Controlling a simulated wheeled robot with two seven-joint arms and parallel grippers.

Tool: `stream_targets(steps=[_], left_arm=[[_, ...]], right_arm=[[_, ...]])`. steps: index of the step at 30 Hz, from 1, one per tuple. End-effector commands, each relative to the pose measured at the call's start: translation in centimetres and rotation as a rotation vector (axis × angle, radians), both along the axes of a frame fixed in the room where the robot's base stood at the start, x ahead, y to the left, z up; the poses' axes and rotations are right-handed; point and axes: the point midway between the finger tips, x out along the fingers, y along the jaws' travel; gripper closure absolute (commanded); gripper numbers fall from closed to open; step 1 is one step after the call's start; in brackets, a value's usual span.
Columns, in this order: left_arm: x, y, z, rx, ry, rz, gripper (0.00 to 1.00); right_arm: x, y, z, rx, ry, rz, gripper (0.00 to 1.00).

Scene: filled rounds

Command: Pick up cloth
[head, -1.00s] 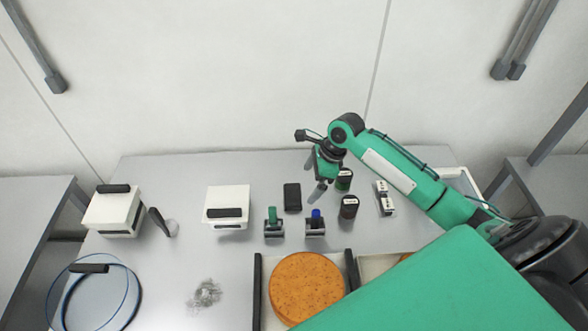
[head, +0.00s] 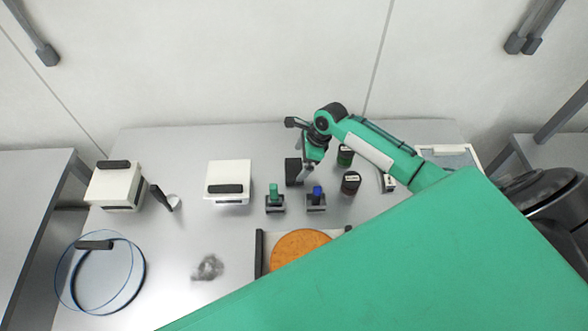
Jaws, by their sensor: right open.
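A crumpled grey bundle (head: 208,267) lies on the table at the lower left of the head view. It may be the cloth, but it is too small to tell its material. My right gripper (head: 301,164) is open and points down beside a black block (head: 293,173), partly covering it. I cannot tell whether it touches the block. It is well up and to the right of the grey bundle. My left gripper is not in view.
White boxes (head: 228,180) (head: 113,185) stand at the left and middle. A green-topped stamp (head: 274,200), a blue-topped one (head: 317,199) and dark jars (head: 350,183) stand near the gripper. An orange disc (head: 298,247) lies in a tray. A blue-rimmed ring (head: 142,268) lies lower left.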

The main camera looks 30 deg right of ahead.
Motion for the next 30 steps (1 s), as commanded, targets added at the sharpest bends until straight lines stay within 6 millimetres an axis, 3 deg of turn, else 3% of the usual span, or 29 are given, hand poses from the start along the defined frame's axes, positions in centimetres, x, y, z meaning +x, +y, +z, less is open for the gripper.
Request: stream_targets(steps=[5,10,20,25,30], left_arm=[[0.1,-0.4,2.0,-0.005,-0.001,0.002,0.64],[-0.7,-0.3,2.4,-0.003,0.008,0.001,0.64],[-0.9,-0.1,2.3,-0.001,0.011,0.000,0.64],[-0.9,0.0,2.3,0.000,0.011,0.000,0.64],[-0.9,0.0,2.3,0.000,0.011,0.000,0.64]], right_arm=[[0.1,0.8,-1.7,0.000,0.005,0.000,0.00],[0.4,1.4,-3.6,0.001,0.001,-0.001,0.00],[0.5,1.6,-4.3,0.000,0.000,0.001,0.00],[0.5,1.6,-4.3,0.000,0.000,0.001,0.33],[0.5,1.6,-4.3,0.000,0.001,0.000,0.36]])
